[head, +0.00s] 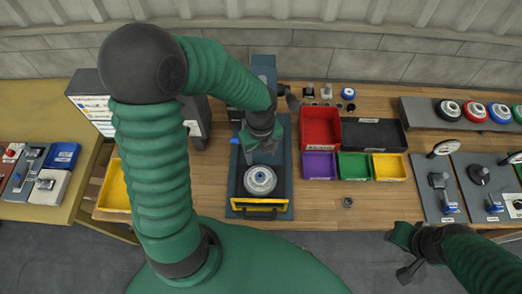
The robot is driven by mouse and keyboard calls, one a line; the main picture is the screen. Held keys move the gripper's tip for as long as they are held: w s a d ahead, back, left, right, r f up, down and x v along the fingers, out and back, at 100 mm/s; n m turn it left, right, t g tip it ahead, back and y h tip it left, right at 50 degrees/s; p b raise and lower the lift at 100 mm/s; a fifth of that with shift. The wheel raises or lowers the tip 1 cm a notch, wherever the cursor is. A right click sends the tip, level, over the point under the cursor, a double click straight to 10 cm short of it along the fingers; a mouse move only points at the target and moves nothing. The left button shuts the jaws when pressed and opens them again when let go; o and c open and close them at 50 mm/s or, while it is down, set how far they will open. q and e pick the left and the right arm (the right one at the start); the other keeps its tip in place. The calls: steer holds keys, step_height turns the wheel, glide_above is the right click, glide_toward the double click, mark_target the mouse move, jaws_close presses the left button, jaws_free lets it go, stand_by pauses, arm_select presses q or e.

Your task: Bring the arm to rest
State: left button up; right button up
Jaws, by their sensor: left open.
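My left arm comes in from the left, bends at a dark elbow and reaches over the bench. My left gripper (262,147) is open above the back part of a blue fixture (283,206) with a dark bed and a yellow front edge. A round silver-and-white part (260,180) sits in the fixture, just in front of the gripper. I see nothing held, and the gripper and the part look apart, though the height between them is hard to judge. My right gripper (402,254) is in front of the bench at the lower right, over the floor. Its jaw opening is unclear.
Red (321,146), black (374,150), purple (319,176), green (354,177) and yellow (389,178) bins stand right of the fixture. A grey rack (419,119) holds round parts. Panels with a lever and knob (479,174) stand at right. My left arm crosses a yellow tray (113,190).

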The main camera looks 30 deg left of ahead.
stand_by(0.4)
arm_select(q)
steer(key=s+d+f+n+t+b, duration=0.1)
steer(key=n+b, duration=0.3)
steer(key=n, duration=0.8)
steer(key=s+d+f+n+t+b, duration=0.1)
steer(key=s+d+f+n+b, duration=0.2)
steer(key=n, duration=0.9)
steer(key=f+b, duration=0.1)
steer(key=b, duration=0.1)
steer(key=shift+f+t+b, duration=0.25)
steer(key=shift+t+b, duration=0.05)
steer(key=shift+w+a, duration=0.1)
steer(key=shift+a, duration=0.05)
